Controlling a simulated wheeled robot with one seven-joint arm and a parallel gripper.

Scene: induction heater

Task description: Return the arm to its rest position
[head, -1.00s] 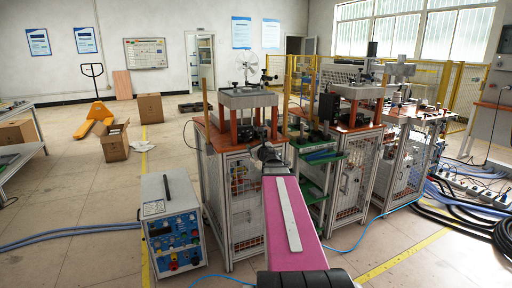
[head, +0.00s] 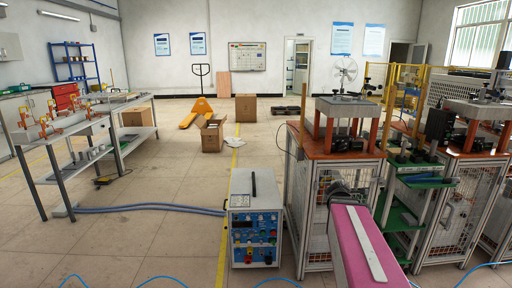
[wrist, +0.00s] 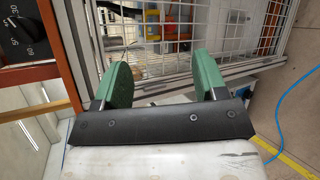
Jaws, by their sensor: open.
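My gripper (wrist: 163,82) shows in the wrist view with its two green fingers apart and nothing between them. Beyond the fingers is the wire-mesh front of a machine cabinet (wrist: 220,30), with coloured parts behind the mesh. In the head view my pink arm reaches forward at the lower right, in front of the cabinet with the orange top (head: 335,150). The gripper itself is hard to make out there, so its gap from the cabinet cannot be told.
The blue-fronted heater unit (head: 254,235) stands on the floor left of the cabinet. A workbench (head: 95,125) is at the left. A pallet jack (head: 198,112) and cardboard boxes (head: 211,134) stand farther back. Blue hoses (head: 150,207) cross the floor.

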